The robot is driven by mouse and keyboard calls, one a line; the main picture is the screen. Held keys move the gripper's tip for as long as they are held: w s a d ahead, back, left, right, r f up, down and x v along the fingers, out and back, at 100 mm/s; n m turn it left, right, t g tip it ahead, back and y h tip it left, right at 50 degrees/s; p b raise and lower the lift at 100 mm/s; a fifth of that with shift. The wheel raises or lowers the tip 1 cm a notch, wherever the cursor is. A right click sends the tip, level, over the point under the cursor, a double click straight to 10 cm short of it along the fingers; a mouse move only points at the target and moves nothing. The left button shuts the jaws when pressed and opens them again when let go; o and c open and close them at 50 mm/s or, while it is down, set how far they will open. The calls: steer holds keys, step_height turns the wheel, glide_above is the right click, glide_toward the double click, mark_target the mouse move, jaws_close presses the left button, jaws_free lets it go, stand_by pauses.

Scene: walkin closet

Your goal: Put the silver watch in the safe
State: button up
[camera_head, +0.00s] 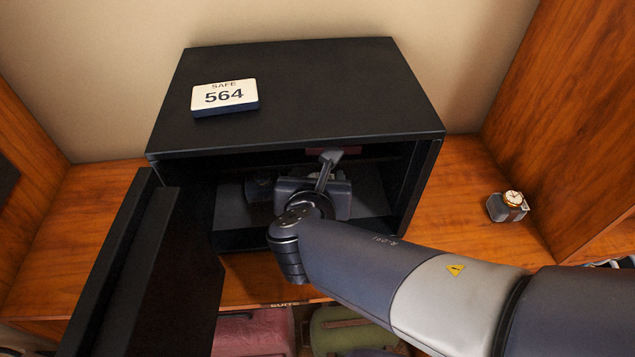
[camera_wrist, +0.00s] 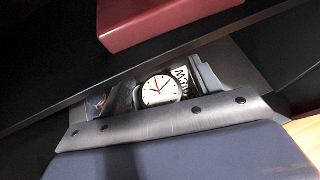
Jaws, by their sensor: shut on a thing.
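The black safe (camera_head: 290,95) stands on the wooden shelf with its door (camera_head: 150,270) swung open at the left. My gripper (camera_head: 312,185) reaches through the opening into the safe, over its lower floor. In the wrist view, the silver watch (camera_wrist: 159,90), with a white dial and red hands, sits between the fingers of my gripper, which is shut on it. The watch is hidden behind my gripper in the head view. I cannot tell whether it touches the safe floor.
A red box (camera_wrist: 160,20) lies on the safe's inner upper shelf, close above my gripper. A dark item (camera_head: 262,187) is inside at the left. A gold watch on a grey cushion (camera_head: 507,208) stands outside at the right. A "SAFE 564" sign (camera_head: 224,96) lies on top.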

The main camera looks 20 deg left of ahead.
steer(key=shift+w+a, duration=0.1)
steer(key=shift+w, duration=0.3)
steer(key=shift+w+f, duration=0.1)
steer(key=shift+f, duration=1.65)
steer(key=shift+f+b, duration=0.3)
steer(key=shift+b, duration=0.25)
steer(key=o, duration=1.3)
steer(key=shift+r, duration=0.1)
steer(key=shift+o, duration=0.2)
steer(key=shift+r, duration=0.1)
steer(key=shift+r+p, duration=0.25)
steer(key=shift+p, duration=0.25)
steer(key=v, duration=1.2)
steer(key=shift+f, duration=0.15)
